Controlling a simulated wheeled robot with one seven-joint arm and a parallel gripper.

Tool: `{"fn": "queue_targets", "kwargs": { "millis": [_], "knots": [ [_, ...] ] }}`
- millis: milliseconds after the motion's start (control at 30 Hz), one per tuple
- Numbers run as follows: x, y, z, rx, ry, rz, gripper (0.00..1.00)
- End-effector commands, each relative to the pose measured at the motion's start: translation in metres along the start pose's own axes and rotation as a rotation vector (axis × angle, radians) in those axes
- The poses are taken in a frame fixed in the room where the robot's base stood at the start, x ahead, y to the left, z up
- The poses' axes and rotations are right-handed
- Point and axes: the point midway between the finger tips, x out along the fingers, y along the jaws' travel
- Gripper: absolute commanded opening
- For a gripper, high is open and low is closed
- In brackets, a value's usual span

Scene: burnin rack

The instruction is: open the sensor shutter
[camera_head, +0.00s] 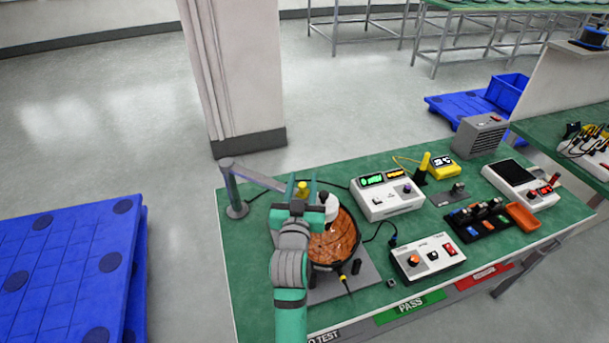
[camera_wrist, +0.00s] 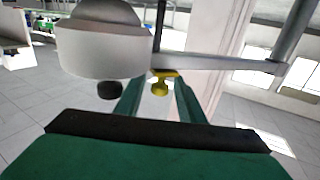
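A yellow knob (camera_head: 303,187) hangs at the end of a grey bracket arm (camera_head: 258,179); it also shows in the wrist view (camera_wrist: 160,88), with the arm (camera_wrist: 215,62) running right. I take it to be the shutter's tab, but cannot confirm this. A white rounded sensor head (camera_wrist: 105,48) with a black piece (camera_wrist: 110,90) below it is beside the knob. My gripper (camera_head: 302,185) is open. In the wrist view its two teal fingers (camera_wrist: 158,98) stand on either side of the knob, with gaps showing. Whether the shutter is open cannot be told.
A round brown board (camera_head: 335,242) lies below on a grey plate, partly hidden by my arm. A white meter box (camera_head: 386,196) and a white switch box (camera_head: 427,259) stand to the right. The bracket's post (camera_head: 233,190) rises at the green bench's left edge.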

Motion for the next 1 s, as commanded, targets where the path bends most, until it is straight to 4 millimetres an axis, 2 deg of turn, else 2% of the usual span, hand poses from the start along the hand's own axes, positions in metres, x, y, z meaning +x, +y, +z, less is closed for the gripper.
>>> {"fn": "queue_targets", "kwargs": {
  "millis": [200, 567, 600, 733, 1000],
  "knots": [
    [0.023, 0.001, 0.0, 0.0, -0.001, 0.002, 0.36],
    [0.028, 0.002, 0.0, 0.0, 0.0, 0.003, 0.36],
    [0.028, 0.002, 0.0, 0.0, 0.0, 0.003, 0.31],
    [0.028, 0.002, 0.0, 0.0, 0.0, 0.002, 0.0],
    [0.03, 0.005, 0.0, 0.0, -0.001, 0.011, 0.0]
  ]
}}
